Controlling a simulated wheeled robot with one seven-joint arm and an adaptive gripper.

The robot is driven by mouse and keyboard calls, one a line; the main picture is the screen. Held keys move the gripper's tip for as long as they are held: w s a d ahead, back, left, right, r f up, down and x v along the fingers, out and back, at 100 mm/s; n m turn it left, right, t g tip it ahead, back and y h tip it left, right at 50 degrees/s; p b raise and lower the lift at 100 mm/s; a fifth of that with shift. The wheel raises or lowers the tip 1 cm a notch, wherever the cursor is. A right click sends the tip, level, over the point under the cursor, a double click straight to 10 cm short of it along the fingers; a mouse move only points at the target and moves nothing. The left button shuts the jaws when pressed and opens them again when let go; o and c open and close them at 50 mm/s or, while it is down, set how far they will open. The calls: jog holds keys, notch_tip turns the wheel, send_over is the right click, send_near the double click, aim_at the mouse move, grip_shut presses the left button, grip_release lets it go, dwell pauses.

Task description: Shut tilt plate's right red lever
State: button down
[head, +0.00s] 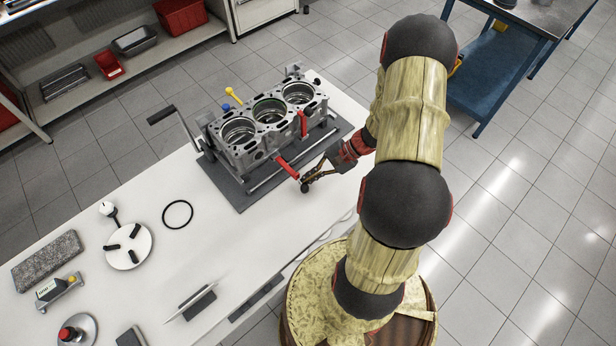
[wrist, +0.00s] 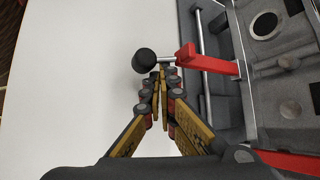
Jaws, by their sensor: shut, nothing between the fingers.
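The tilt plate (head: 233,193) carries a grey engine block (head: 240,150) on the bench. A nearer red lever (head: 287,167) juts out from the block's near side. It also shows in the wrist view (wrist: 207,63), with a thin rod ending in a black knob (wrist: 145,61). A farther red lever (head: 303,123) lies against the block to the right; a red bar (wrist: 290,162) is cropped at the wrist view's lower right. My gripper (head: 306,184) is shut and empty at the nearer lever's outer end. Its fingertips (wrist: 165,73) are by the rod, beside the knob; contact is unclear.
A black crank handle (head: 161,115) stands at the block's left end. Yellow (head: 229,91) and blue (head: 226,107) knobs rise behind it. A black ring (head: 178,214) and a white disc (head: 128,246) lie on the bench (head: 165,275) to the left. Bare bench lies left of my fingers.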

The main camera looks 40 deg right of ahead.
aim_at(283, 128)
jog(key=shift+r+g+p, duration=0.5)
jog(key=shift+r+p, duration=0.4)
jog(key=shift+p, duration=0.15)
jog(key=shift+w+a+r+m+g+p, duration=0.1)
jog(key=shift+w+r+m+g+p, duration=0.65)
jog(key=shift+w+r+g+p, duration=1.05)
jog(key=shift+w+r+m+g+p, duration=0.8)
jog(key=shift+w+r+g+p, duration=0.55)
jog(key=shift+w+r+p, duration=0.9)
jog(key=shift+w+a+r+m+g+p, duration=0.1)
jog(key=shift+w+r+m+g+p, duration=0.65)
jog(key=shift+w+r+g+p, duration=1.2)
jog(key=shift+s+r+t, duration=0.15)
jog(key=shift+r+t, duration=0.35)
jog(key=shift+r, duration=0.15)
